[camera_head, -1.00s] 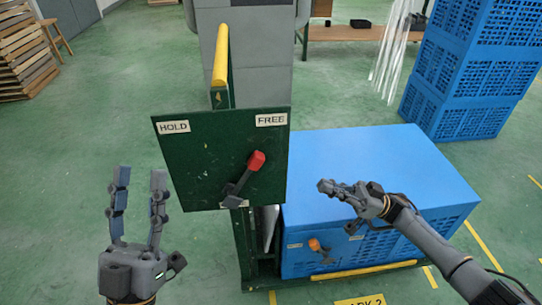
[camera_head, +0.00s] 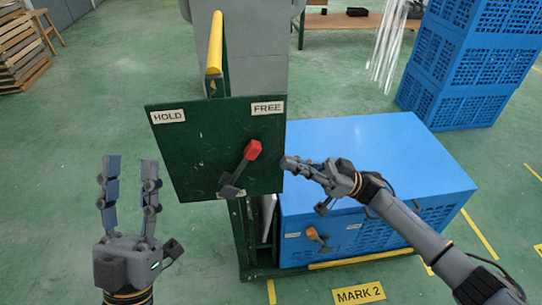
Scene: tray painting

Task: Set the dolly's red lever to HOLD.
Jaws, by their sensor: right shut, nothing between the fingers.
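The dolly's green panel (camera_head: 190,150) carries a HOLD label (camera_head: 168,116) at its upper left and a FREE label (camera_head: 267,108) at its upper right. The red-tipped lever (camera_head: 253,149) pivots near the panel's lower edge and tilts up to the right, toward FREE. My right gripper (camera_head: 286,161) is shut and empty, its fingertips at the panel's right edge, to the right of the red tip and apart from it.
A blue crate (camera_head: 370,150) sits on the dolly, with a small orange-tipped lever (camera_head: 312,234) on its front. A yellow handle bar (camera_head: 215,42) rises above the panel. Blue crates (camera_head: 465,75) are stacked at the back right. A MARK 2 floor sign (camera_head: 358,294) lies in front.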

